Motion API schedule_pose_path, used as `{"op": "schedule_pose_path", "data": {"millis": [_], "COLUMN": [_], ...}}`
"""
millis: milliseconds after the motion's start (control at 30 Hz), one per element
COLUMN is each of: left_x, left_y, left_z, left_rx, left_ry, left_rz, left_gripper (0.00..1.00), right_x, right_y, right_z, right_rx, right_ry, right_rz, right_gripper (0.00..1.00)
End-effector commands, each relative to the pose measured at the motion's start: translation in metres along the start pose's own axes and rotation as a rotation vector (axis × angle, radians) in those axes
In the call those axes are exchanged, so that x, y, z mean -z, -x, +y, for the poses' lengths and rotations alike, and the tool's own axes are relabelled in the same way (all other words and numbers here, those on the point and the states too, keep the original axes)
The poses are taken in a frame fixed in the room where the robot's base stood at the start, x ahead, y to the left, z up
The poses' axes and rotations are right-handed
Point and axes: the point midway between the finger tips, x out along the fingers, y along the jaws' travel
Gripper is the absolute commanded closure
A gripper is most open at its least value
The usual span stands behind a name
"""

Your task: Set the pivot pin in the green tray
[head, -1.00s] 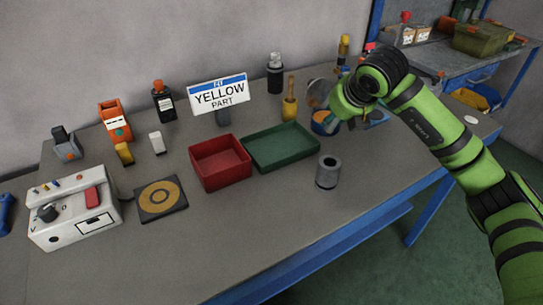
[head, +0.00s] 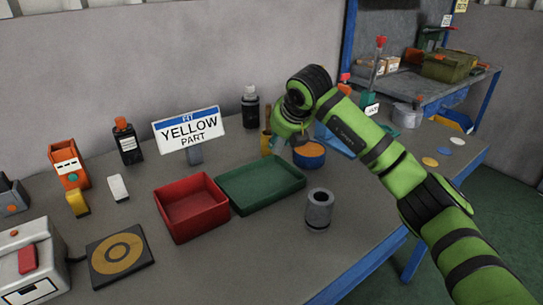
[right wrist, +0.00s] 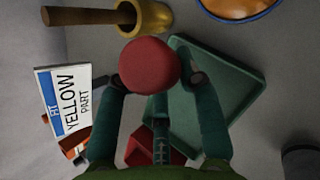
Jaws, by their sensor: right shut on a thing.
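The pivot pin (right wrist: 150,66) shows in the right wrist view as a round red end, seen end-on; the rest of it is hidden. My right gripper (right wrist: 152,80) is shut on it. In the head view my right gripper (head: 283,143) is above the bench, behind the green tray's far right corner, with its fingers hard to make out. The green tray (head: 255,188) lies flat and empty, right of the red bin. It also shows in the right wrist view (right wrist: 235,80), below and right of the held pin. My left gripper is out of view.
The red bin (head: 190,208) touches or nearly touches the tray's left side. A grey hollow cylinder (head: 318,212) stands right of the tray. An orange-filled tub (head: 310,154) and a yellow-part sign (head: 190,130) stand behind. The bench front is clear.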

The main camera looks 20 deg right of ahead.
Motion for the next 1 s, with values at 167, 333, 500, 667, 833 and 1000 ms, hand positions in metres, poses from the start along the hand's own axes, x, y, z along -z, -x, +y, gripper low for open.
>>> {"op": "schedule_pose_path", "data": {"millis": [167,333,500,667,833,1000], "left_x": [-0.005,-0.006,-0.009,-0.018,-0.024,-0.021], "left_y": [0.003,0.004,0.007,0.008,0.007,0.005], "left_z": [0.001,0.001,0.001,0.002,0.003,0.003], "left_rx": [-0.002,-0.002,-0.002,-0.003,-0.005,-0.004], "left_ry": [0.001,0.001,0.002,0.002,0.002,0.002], "left_rz": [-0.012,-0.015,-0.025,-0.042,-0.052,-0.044], "left_gripper": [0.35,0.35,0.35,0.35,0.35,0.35], "right_x": [0.013,0.021,0.034,0.035,0.036,0.037], "right_y": [-0.008,-0.019,-0.038,-0.041,-0.041,-0.043], "right_z": [0.013,0.01,0.002,0.002,0.001,0.0], "right_rx": [-0.001,0.002,0.001,-0.001,0.0,0.001], "right_ry": [0.001,-0.001,-0.001,-0.001,-0.001,-0.001], "right_rz": [-0.002,0.0,0.0,-0.003,-0.003,-0.002], "right_gripper": [0.99,0.99,0.99,0.99,0.99,0.61]}}
